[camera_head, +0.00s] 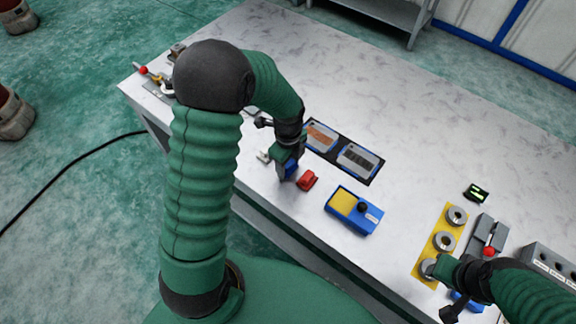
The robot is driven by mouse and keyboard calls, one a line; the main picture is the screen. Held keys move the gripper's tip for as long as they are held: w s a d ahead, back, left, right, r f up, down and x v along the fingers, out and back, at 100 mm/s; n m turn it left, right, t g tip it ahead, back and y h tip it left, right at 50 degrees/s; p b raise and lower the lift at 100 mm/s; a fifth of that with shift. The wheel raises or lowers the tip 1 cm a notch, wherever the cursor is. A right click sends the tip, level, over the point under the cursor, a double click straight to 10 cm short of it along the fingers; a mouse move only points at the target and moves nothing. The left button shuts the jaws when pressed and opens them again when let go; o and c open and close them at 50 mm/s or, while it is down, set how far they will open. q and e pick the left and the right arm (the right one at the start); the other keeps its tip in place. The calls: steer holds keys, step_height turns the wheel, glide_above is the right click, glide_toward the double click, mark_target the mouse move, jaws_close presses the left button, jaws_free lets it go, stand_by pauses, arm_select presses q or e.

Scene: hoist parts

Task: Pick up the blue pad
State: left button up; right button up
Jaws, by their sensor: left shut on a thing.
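My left gripper (286,170) reaches down over the near edge of the table, left of the middle. It is shut on a small blue piece, the blue pad (291,168). The fingers hide part of the pad, and I cannot tell whether it touches the table. A red block (307,180) lies just right of the gripper. My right gripper (438,283) is low at the right, by the near end of a yellow plate (426,258). Its fingertips are not clear enough to show its opening.
Behind is a dark mat with two labelled plates (340,152). Metal rings (457,215) sit on the yellow plate. A grey block (550,265) stands far right. The table's back is clear.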

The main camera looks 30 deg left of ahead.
arm_select(q)
steer(key=shift+a, duration=0.25)
steer(key=c, duration=0.4)
steer(key=shift+a, duration=0.25)
steer(key=shift+d+r, duration=0.1)
steer(key=shift+r, duration=0.35)
steer(key=r, duration=0.1)
steer(key=s+r, duration=0.1)
steer(key=shift+r, duration=0.35)
steer(key=s+a, duration=0.1)
steer(key=s, duration=0.3)
steer(key=s+a+r, duration=0.1)
steer(key=s+a, duration=0.1)
steer(key=s, duration=0.3)
steer(key=s+a+p, duration=0.1)
steer(key=s+a, duration=0.1)
steer(key=s, duration=0.3)
steer(key=shift+r, duration=0.15)
steer(key=o, duration=0.9)
steer(key=shift+c, duration=0.2)
steer(key=c, duration=0.5)
